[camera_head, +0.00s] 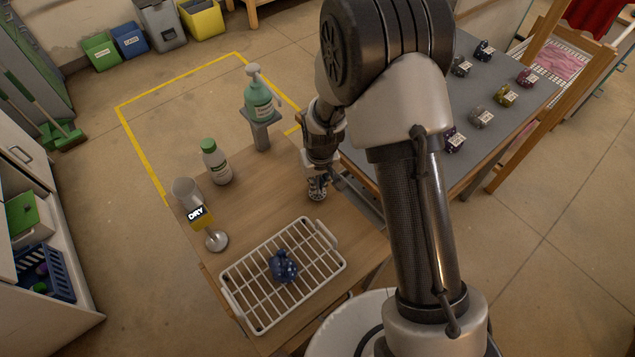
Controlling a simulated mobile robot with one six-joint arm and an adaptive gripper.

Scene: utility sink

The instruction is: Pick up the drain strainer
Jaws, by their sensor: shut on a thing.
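My gripper (319,178) points down over the right part of the wooden counter (255,205). It is shut on a small round metallic thing, which looks like the drain strainer (317,190). The fingers and the wrist cover part of it. I cannot tell whether the strainer touches the counter or hangs just above it.
A white wire rack (245,307) holding a blue lumpy thing (283,267) stands in front. A grey table (500,85) is at right.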

